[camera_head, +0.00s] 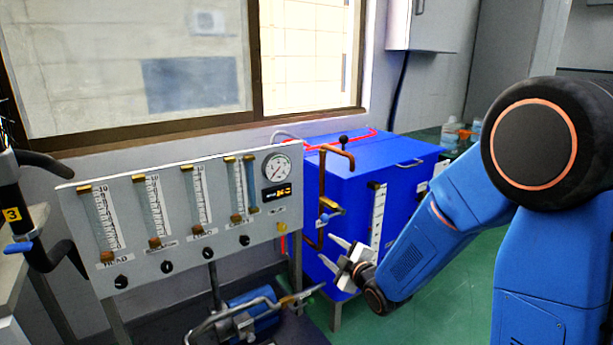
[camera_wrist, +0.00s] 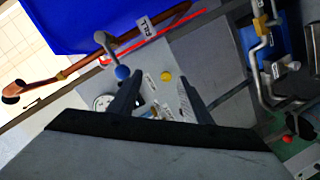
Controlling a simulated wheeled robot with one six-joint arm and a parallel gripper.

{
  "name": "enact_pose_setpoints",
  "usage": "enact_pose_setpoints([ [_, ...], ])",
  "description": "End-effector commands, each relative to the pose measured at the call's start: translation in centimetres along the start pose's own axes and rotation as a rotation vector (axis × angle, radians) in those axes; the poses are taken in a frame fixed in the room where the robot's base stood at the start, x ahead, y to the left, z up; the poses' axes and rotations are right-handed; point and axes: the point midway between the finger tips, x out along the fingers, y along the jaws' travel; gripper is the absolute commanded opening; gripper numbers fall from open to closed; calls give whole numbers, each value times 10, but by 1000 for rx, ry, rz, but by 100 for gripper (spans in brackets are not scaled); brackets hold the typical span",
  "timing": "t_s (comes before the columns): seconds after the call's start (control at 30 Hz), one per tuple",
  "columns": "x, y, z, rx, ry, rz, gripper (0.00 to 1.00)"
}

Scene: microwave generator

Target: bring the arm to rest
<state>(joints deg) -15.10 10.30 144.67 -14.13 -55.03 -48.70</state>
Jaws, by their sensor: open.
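My arm (camera_head: 435,235) is blue with black joints and reaches in from the right in the head view. My gripper (camera_head: 336,254) is open and empty in front of the blue tank (camera_head: 372,180), near the right end of the flowmeter panel (camera_head: 190,215). In the wrist view my gripper's two dark fingers (camera_wrist: 160,98) stand apart with nothing held between them. Beyond them are a pressure gauge (camera_wrist: 103,102), partly hidden, a yellow knob (camera_wrist: 166,76) and a blue-tipped valve handle (camera_wrist: 122,72).
A copper pipe (camera_head: 322,200) runs down between panel and tank, close to my gripper. A blue pump (camera_head: 250,312) with metal piping sits low in front. A black apparatus marked 3 (camera_head: 12,214) stands at the left. Green floor (camera_head: 440,320) shows beneath my arm.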

Motion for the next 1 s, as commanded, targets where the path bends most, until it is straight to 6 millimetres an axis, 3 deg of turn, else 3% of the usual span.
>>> enact_pose_setpoints([
  [0.2, -39, 32, 19, 129, -159, -40, 45],
  [0.5, -110, 58, 41, 339, -381, -79, 45],
  [0.77, -186, 67, 51, 540, -566, -94, 45],
  [1.0, -264, 61, 51, 736, -733, -100, 45],
])
